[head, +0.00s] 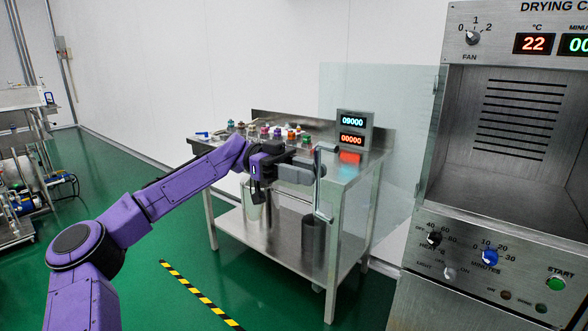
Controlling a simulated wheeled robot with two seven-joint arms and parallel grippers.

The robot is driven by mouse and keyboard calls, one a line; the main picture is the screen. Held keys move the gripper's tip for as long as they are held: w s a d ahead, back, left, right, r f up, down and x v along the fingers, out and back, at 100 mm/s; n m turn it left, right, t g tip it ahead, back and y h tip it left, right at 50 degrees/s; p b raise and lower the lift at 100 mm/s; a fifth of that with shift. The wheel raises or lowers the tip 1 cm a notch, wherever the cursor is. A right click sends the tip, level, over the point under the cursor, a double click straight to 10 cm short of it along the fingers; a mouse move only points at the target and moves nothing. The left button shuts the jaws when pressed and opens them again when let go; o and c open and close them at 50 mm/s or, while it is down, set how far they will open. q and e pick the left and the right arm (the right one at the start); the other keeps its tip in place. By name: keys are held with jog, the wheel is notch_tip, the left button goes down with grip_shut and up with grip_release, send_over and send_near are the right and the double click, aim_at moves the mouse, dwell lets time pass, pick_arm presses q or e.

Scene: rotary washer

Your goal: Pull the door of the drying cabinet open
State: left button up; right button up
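The drying cabinet (512,135) stands at the right with its chamber exposed. Its clear glass door (395,110) is swung out to the left, well away from the opening, and is hinged near the cabinet's left edge. A vertical metal bar handle (318,205) is at the door's free edge. My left gripper (316,173), on the purple arm, is at the handle's middle and appears shut around the bar; the fingertips are partly hidden. My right gripper is not in view.
A steel table (348,175) with several small bottles and a digital display unit (353,130) stands behind the door and my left arm. A cart with equipment (20,180) is at the far left. Green floor (150,260) is clear around a yellow-black stripe (200,297).

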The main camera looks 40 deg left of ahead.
pick_arm(q)
jog(key=a, duration=0.8)
jog(key=shift+s+a, duration=0.15)
jog(key=shift+s, duration=0.05)
